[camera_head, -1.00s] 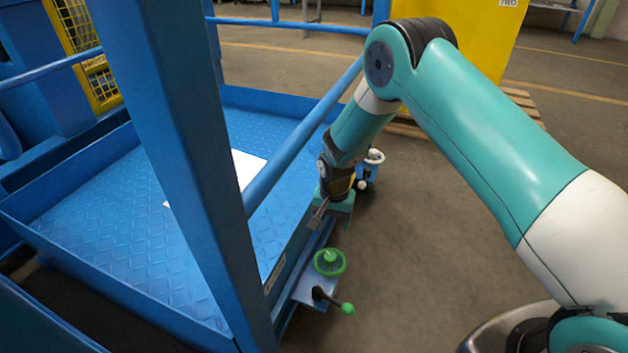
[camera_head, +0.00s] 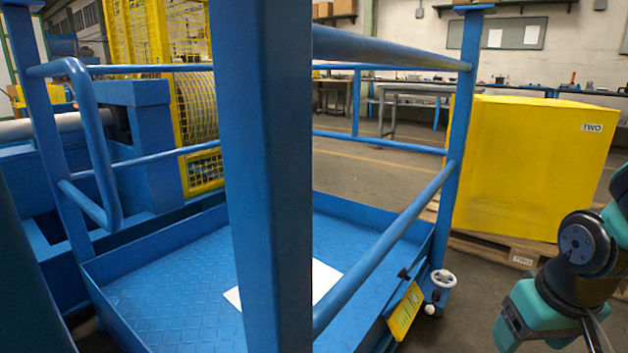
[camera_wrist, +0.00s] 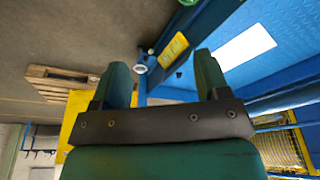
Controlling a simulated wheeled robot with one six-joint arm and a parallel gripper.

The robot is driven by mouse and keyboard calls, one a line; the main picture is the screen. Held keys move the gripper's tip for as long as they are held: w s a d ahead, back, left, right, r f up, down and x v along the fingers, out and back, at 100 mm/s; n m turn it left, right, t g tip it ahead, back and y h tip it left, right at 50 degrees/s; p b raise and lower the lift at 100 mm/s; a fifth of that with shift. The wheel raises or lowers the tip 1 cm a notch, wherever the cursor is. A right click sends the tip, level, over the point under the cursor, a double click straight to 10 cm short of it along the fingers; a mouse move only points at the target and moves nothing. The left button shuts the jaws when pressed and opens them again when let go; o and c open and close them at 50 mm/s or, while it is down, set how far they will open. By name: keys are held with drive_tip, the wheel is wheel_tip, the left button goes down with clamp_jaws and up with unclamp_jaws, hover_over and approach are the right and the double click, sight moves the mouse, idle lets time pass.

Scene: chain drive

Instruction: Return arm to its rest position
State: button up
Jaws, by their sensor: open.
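My arm (camera_head: 582,250) is folded at the right edge of the head view, beside the blue platform and in front of the yellow box. Its upper part is cut off by the frame edge. My gripper (camera_wrist: 162,65) shows in the wrist view with its two teal fingers wide apart and nothing between them. It touches nothing that I can see.
The blue platform (camera_head: 170,300) has rails and a thick post (camera_head: 262,180) close in front. A white sheet (camera_head: 325,280) lies on its floor. The yellow box (camera_head: 530,170) stands on a wooden pallet (camera_head: 500,250) close behind my arm. Open floor lies behind the platform.

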drive_tip(key=s+a+r+n+g+y, duration=0.1)
drive_tip(key=s+a+r+n+y, duration=0.1)
drive_tip(key=s+a+r+n, duration=0.4)
drive_tip(key=s+a+r+n+g+y, duration=0.1)
drive_tip(key=s+a+r+g+y, duration=0.1)
drive_tip(key=s+a, duration=0.5)
wheel_tip(320, 180, up, 35)
drive_tip(key=w+a+p, duration=0.1)
drive_tip(key=w+p, duration=0.1)
drive_tip(key=p, duration=3.3)
drive_tip(key=shift+w+a, duration=0.25)
drive_tip(key=shift+w, duration=0.05)
